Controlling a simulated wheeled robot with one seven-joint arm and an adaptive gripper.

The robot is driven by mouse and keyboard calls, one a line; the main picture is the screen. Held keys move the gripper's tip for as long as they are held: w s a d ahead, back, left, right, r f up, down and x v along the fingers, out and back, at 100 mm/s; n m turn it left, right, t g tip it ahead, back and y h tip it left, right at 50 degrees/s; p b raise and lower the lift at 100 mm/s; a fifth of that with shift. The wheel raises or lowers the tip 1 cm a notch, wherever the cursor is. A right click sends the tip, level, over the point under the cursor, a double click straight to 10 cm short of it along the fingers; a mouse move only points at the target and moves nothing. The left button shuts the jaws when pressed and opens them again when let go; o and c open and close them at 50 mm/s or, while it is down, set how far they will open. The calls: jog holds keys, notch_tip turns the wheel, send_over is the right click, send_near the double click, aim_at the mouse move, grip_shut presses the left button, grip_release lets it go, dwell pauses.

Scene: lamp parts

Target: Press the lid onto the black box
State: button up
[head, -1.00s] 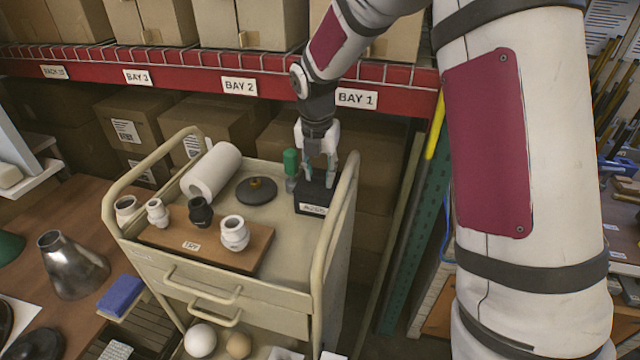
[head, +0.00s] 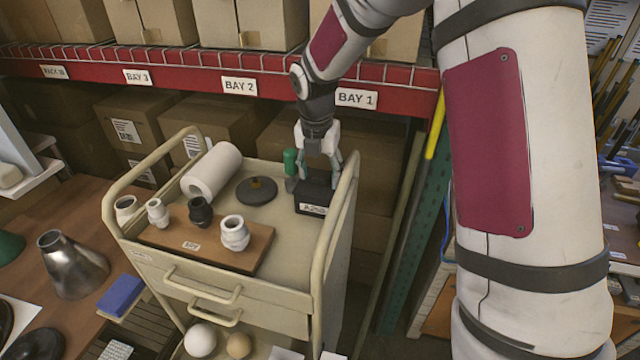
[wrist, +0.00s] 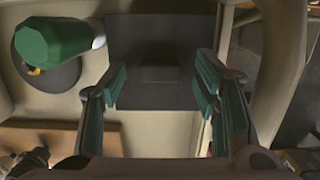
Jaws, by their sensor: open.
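The black box (head: 312,198) with a white label stands on the cart top near its right rail. In the wrist view, a flat dark lid (wrist: 130,38) with a small raised block lies over it. I cannot tell whether the lid is fully seated. My gripper (head: 319,172) points down just above the box. Its teal-padded fingers are spread apart and empty, and they also show in the wrist view (wrist: 160,88) on both sides of the raised block. The fingers partly hide the box's top in the head view.
A green-capped bottle (head: 290,164) stands close to the box's left. A dark round disc (head: 257,192), a white roll (head: 212,171) and a wooden board (head: 190,246) with several fittings share the cart. The cart's raised rail (head: 337,225) runs close on the right.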

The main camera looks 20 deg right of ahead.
notch_tip(320, 180, up, 12)
jog(key=s+a, duration=0.1)
jog(key=s, duration=0.1)
jog(key=s+r+m+t, duration=0.1)
jog(key=s+r+m, duration=0.4)
jog(key=s+m, duration=0.2)
jog(key=s+d+r+m+t, duration=0.1)
jog(key=s+m+t, duration=0.1)
jog(key=s+m, duration=2)
jog(key=shift+t+y, duration=0.4)
jog(key=shift+d, duration=0.1)
